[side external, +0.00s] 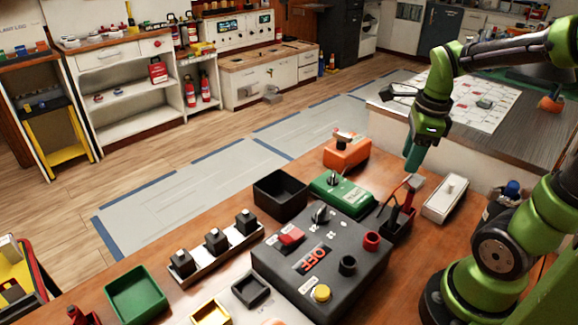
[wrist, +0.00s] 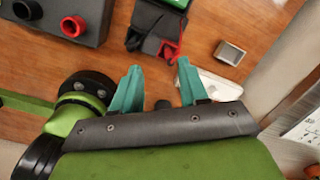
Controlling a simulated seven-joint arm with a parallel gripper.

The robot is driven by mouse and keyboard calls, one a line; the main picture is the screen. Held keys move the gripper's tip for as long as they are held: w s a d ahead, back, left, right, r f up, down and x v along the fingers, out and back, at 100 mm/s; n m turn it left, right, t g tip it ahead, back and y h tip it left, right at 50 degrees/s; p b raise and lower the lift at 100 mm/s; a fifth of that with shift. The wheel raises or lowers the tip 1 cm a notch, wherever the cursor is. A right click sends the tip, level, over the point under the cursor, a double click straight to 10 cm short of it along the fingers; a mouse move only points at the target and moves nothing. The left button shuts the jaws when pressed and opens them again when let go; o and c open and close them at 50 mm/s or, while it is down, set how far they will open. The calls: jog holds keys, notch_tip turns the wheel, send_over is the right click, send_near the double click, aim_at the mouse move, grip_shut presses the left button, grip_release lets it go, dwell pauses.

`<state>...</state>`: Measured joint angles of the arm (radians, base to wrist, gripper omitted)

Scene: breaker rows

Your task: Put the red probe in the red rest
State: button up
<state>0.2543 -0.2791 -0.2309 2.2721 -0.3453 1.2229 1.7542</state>
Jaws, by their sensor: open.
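A red probe (side external: 409,193) leans in a dark block-shaped holder (side external: 392,222) at the right of the bench. In the wrist view a red curved piece (wrist: 168,50) and a black one sit at that dark holder (wrist: 149,28). A red ring-shaped rest (side external: 371,241) stands on the grey panel box, with a black ring (side external: 347,265) nearby; the red ring also shows in the wrist view (wrist: 73,26). My gripper (side external: 413,160) hangs above the holder, and its teal fingers (wrist: 160,68) are apart and empty, just short of the red piece in the wrist view.
The grey panel box (side external: 280,267) carries a knob, a red switch and a yellow button. A green box (side external: 343,196), black tray (side external: 281,192) and white box (side external: 446,199) stand around it. A small metal cup (wrist: 230,53) is right of the holder.

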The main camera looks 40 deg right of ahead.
jog(key=a+r+n+t+y, duration=0.1)
jog(key=a+r+n+t, duration=0.1)
jog(key=a+n, duration=0.5)
jog(key=a+r+n+t+y, duration=0.1)
jog(key=a+r+n+t, duration=0.2)
jog(key=a+n, duration=0.5)
jog(key=n, duration=1)
jog(key=shift+w+r+t, duration=0.3)
jog(key=shift+w+t, duration=0.1)
